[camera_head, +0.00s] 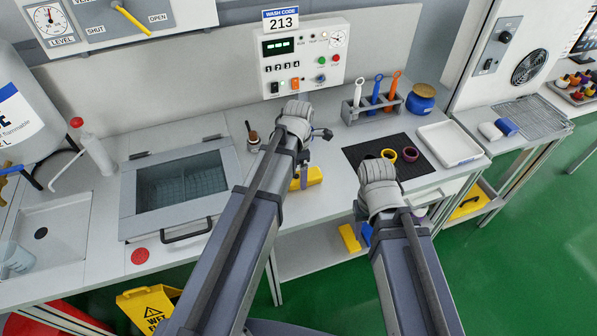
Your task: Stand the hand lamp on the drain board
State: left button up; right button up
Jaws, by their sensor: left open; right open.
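I cannot pick out a hand lamp for certain in the head view. A ribbed metal board (536,117), which looks like the drain board, lies on the counter at the far right. A white block and a blue block (506,127) sit at its left end. My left gripper (318,134) is open over the counter in front of the control panel, left of the black mat. My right gripper (376,172) is open at the mat's front left edge, with its fingers mostly hidden by its own wrist. I see nothing held in either.
A lidded basin (181,183) and a spray bottle (95,152) are at left.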

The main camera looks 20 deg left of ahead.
pick_arm(q)
notch_tip(320, 180, up, 10)
jog(key=p, duration=0.9)
jog(key=s+d+m, duration=0.5)
jog(key=s+m, duration=0.2)
jog(key=m, duration=0.7)
jog(key=s+d+m+y, duration=0.1)
jog(key=s+d+m, duration=0.4)
jog(key=m, duration=0.9)
jog(key=s, duration=0.2)
jog(key=shift+s+d+m, duration=0.2)
jog(key=shift+s+m, duration=0.1)
jog(key=shift+s, duration=0.05)
pick_arm(e)
notch_tip(320, 180, up, 10)
pick_arm(q)
jog(key=shift+s, duration=0.1)
pick_arm(e)
jog(key=shift+s, duration=0.1)
